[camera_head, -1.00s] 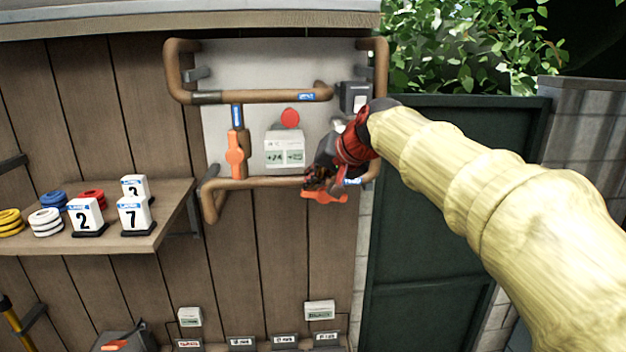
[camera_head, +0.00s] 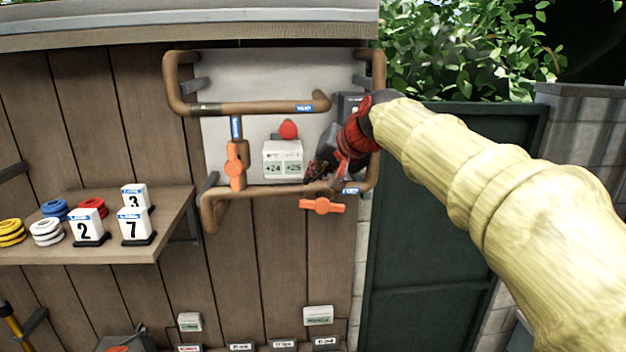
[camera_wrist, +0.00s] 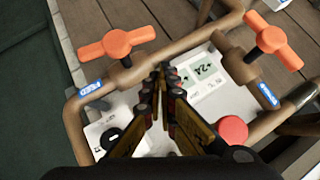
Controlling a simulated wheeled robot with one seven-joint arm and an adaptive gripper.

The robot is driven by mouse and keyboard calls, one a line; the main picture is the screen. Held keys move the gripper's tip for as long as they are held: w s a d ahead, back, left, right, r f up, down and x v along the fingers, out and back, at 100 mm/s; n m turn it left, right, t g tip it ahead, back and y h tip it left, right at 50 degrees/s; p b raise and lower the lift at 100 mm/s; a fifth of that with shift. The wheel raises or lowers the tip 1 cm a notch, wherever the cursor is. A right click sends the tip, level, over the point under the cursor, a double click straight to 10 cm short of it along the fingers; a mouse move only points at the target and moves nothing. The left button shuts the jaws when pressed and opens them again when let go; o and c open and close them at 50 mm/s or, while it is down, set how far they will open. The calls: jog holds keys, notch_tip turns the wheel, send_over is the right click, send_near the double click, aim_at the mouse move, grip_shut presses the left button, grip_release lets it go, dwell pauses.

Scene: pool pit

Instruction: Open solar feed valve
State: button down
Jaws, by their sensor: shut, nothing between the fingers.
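The lower pipe's valve has an orange handle (camera_head: 322,205) that lies close to horizontal, roughly along the pipe; it also shows at left in the wrist view (camera_wrist: 117,43). A blue label (camera_wrist: 90,88) that seems to read FEED is on the pipe beside it. A second orange handle (camera_head: 235,165) stands upright along the vertical pipe at left; it is at right in the wrist view (camera_wrist: 273,42). My gripper (camera_head: 310,178) is shut and empty, above the lower handle and in front of the white panel. Its fingertips (camera_wrist: 164,75) appear apart from both handles.
A red button (camera_head: 288,129) and a display box (camera_head: 283,160) are on the panel between the pipes. A black knob (camera_wrist: 110,138) is close to my fingers. A shelf (camera_head: 150,250) with rings and number blocks juts out at left. A dark green door (camera_head: 430,240) is at right.

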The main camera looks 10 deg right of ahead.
jog(key=a+b+v, duration=0.2)
jog(key=v, duration=0.7)
jog(key=shift+s+d+r, duration=0.2)
jog(key=shift+s+r, duration=0.2)
jog(key=shift+r, duration=0.2)
jog(key=shift+w, duration=0.1)
